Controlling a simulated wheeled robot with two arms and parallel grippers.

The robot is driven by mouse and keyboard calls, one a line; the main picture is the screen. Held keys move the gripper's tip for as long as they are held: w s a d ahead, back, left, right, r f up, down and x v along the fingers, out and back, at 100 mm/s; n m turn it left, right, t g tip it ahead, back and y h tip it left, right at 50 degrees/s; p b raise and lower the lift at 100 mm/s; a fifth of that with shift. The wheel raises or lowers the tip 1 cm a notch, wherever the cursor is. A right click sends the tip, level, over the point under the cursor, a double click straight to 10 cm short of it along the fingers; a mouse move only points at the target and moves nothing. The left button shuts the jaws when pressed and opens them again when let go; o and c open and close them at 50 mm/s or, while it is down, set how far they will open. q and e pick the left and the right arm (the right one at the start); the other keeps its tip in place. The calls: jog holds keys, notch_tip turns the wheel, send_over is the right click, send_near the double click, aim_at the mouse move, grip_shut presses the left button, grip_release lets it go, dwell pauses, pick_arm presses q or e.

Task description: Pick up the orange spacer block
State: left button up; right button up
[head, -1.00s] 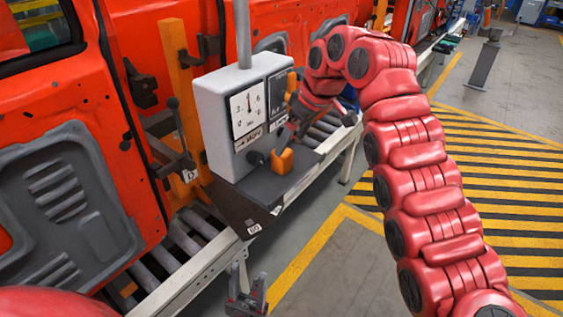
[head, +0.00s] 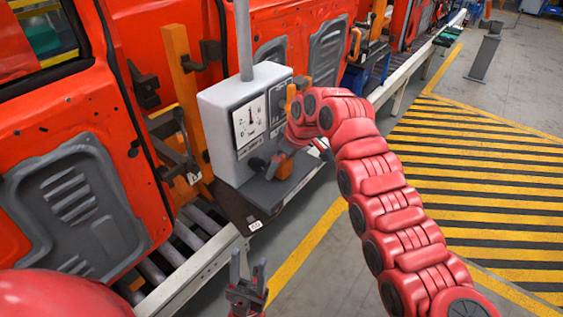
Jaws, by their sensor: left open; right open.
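The orange spacer block (head: 285,168) sits on the dark plate (head: 262,188) at the foot of a grey gauge box (head: 240,118). My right gripper (head: 276,164) reaches in from the right, open, with its dark fingers right at the block. Part of the block is hidden by the fingers, and I cannot tell whether they touch it. My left gripper (head: 247,283) is open and empty at the bottom of the view, below the gauge and well apart from the block.
The gauge box stands close in front of red door panels (head: 150,60) beside a roller conveyor (head: 180,240). A dark knob (head: 258,165) sticks out of the box left of the block. Open floor with yellow and black stripes (head: 470,170) lies to the right.

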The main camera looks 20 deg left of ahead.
grip_shut()
dwell(0.4)
